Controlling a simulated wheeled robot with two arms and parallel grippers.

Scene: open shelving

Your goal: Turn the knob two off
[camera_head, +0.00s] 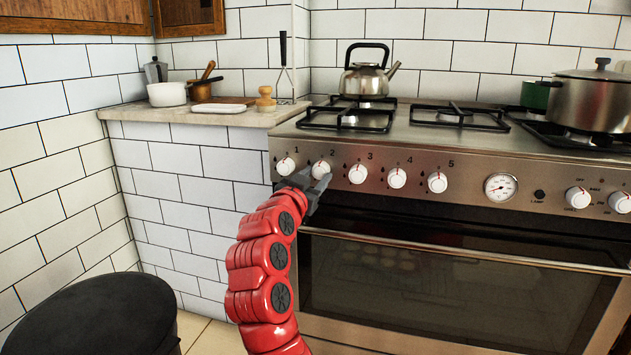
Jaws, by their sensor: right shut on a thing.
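The stove front carries a row of white knobs under printed numbers. Knob two (321,168) is the second from the left, and its lower part is partly covered by my right gripper. My right gripper (315,181), dark grey at the end of my red arm, reaches up from below and is shut on knob two. Knob one (285,166) is just to its left and knob three (357,174) just to its right, both clear of the fingers. The exact angle of knob two is too small to tell. My left gripper is not in view.
A kettle (366,80) stands on the back left burner and a large pot (592,102) on the right. The oven handle (450,250) runs below the knobs. A black round stool (92,318) is at lower left. A counter (205,116) with kitchenware adjoins the stove.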

